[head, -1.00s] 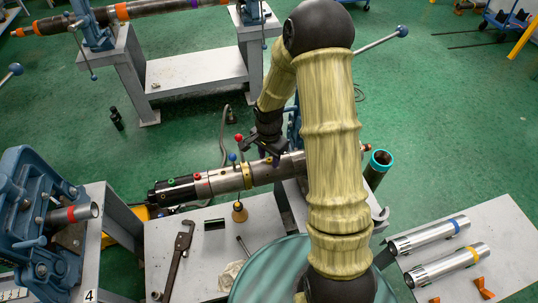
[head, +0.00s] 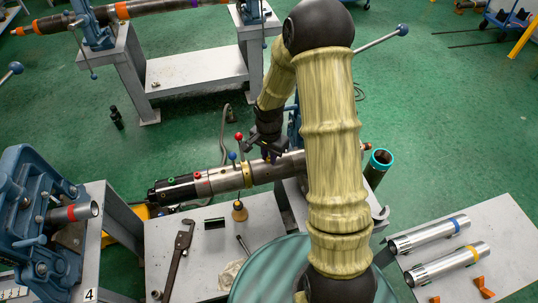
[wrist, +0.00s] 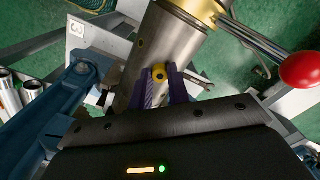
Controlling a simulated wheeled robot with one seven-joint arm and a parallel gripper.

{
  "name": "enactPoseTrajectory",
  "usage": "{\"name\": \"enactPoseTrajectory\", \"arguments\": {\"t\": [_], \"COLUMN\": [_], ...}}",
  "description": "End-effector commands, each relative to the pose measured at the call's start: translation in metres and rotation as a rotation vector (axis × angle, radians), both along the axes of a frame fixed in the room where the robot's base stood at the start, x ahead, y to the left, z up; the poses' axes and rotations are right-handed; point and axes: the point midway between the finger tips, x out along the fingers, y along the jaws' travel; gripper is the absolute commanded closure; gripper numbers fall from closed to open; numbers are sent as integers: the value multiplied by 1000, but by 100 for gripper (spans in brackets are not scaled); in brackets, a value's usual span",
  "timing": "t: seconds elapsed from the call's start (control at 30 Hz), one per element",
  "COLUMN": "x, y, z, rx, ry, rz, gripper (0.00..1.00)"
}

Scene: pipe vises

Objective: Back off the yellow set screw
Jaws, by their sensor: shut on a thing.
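The yellow set screw (wrist: 159,73) sits in the side of the silver pipe tool (wrist: 160,40). My gripper (wrist: 161,88) has its purple fingers on either side of the screw and is shut on it. The screw's head shows between the fingertips, still at the pipe's surface; its depth is hard to judge. In the head view my gripper (head: 271,160) is over the silver part of the long tool (head: 222,181), right of a yellow collar (head: 246,174). The screw itself is hidden there.
A red-knobbed lever (head: 239,137) and a blue-knobbed lever (head: 232,156) stand left of my gripper. In the wrist view the red knob (wrist: 301,69) is at the right. A wrench (head: 178,258) lies on the bench below. Blue vise parts (wrist: 75,90) are close at the left.

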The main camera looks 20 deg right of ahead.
Motion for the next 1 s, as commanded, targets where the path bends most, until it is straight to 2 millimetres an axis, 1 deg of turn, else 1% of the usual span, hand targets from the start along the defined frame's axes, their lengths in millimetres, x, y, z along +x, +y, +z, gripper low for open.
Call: {"name": "enactPoseTrajectory", "arguments": {"t": [0.27,1.0], "x": [1,2], "y": [0,0], "z": [0,1], "rx": [-1,-1], "ry": [-4,-6], "rz": [202,903], "gripper": [100,100]}}
